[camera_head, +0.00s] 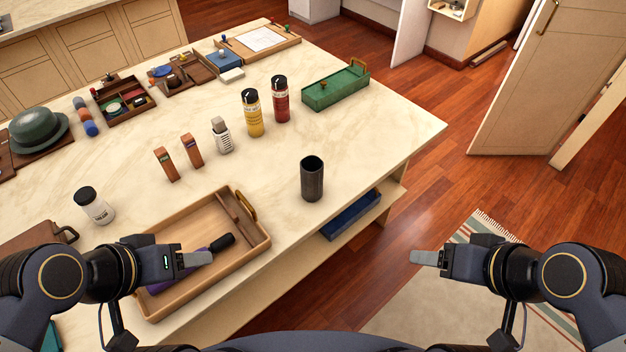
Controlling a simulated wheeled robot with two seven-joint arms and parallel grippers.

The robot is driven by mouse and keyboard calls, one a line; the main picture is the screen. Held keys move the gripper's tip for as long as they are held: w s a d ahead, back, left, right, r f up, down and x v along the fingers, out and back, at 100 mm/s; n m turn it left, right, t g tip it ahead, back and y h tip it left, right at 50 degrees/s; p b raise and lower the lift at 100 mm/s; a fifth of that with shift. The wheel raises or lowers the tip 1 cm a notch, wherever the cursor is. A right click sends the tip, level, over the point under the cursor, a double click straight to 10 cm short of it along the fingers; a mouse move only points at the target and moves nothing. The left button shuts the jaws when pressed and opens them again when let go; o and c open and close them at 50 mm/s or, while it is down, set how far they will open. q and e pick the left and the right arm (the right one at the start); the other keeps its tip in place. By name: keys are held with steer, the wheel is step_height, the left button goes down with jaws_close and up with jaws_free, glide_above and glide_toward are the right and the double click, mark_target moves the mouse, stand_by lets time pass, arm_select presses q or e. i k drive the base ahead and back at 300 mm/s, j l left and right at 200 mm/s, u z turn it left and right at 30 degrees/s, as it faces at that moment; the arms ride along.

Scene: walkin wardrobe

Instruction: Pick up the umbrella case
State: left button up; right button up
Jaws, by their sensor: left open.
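A dark, hollow upright cylinder (312,180), which looks like the umbrella case, stands on the island counter near its front edge, right of a wooden tray (256,253). Its open top faces up. A purple item with a black handle (222,243), perhaps a folded umbrella, lies in the tray. My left gripper (195,259) is open over the tray and partly hides the purple item. It is left of and nearer than the cylinder, apart from it. My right gripper (425,258) is out over the floor, right of the counter, with nothing visible in it; its finger gap is not clear.
Yellow (252,114) and red (281,99) bottles stand behind the cylinder, and a green box (335,88) lies farther back. A white-labelled jar (95,206) stands left of the tray. A blue bin (351,214) sits on the shelf below. The counter right of the cylinder is clear.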

mark_target(312, 167)
steer(key=i+l+u, duration=0.1)
steer(key=i+l, duration=0.25)
steer(key=l, duration=0.3)
steer(key=i+l+u, duration=0.15)
steer(key=l, duration=0.15)
steer(key=u, duration=1.55)
